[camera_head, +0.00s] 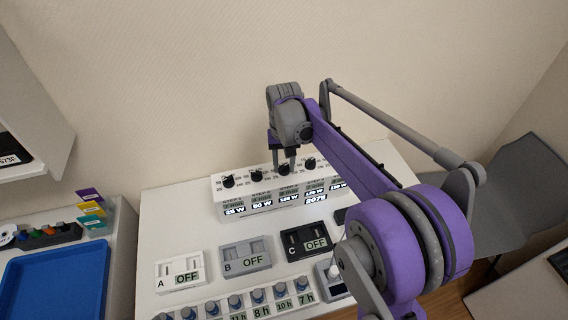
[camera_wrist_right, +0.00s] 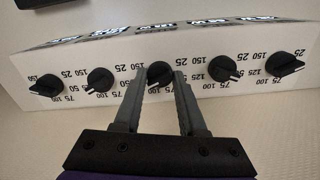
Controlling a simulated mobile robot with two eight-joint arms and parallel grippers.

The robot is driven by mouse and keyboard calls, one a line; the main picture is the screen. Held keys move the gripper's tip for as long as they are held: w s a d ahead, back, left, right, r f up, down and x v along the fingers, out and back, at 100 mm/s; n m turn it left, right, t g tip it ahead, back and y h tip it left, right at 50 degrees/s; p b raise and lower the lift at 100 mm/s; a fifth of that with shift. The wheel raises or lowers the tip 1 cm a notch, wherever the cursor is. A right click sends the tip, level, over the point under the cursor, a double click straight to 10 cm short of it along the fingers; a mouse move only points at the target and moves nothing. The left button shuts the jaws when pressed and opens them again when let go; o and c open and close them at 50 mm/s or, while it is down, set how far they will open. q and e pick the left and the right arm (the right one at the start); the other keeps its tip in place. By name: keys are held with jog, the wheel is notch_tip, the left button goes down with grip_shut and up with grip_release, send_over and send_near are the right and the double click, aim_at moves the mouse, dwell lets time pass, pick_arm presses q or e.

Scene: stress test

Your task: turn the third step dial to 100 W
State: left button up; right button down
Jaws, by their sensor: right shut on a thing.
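The white step-dial box (camera_head: 262,207) stands at the back of the white table, with a row of black dials on top and readouts along its front. The third step dial (camera_wrist_right: 159,71) is in the middle of the row in the right wrist view. My right gripper (camera_head: 284,163) reaches down onto it, and its two fingers are on either side of the knob, shut on it. In the right wrist view, the fingers (camera_wrist_right: 162,80) partly cover the dial's scale, and its pointer setting is hard to read. My left gripper is in neither view.
Neighbouring dials, the second (camera_wrist_right: 100,79) and fourth (camera_wrist_right: 222,68), sit close on both sides. Switch boxes A (camera_head: 180,270), B (camera_head: 246,257) and C (camera_head: 307,241), reading OFF, lie in front. A blue tray (camera_head: 52,282) stands at left. The wall is behind.

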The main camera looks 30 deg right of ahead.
jog(key=shift+n, duration=0.4)
jog(key=n, duration=0.3)
jog(key=shift+n, duration=2.5)
jog(key=shift+c, duration=2.4)
grip_release()
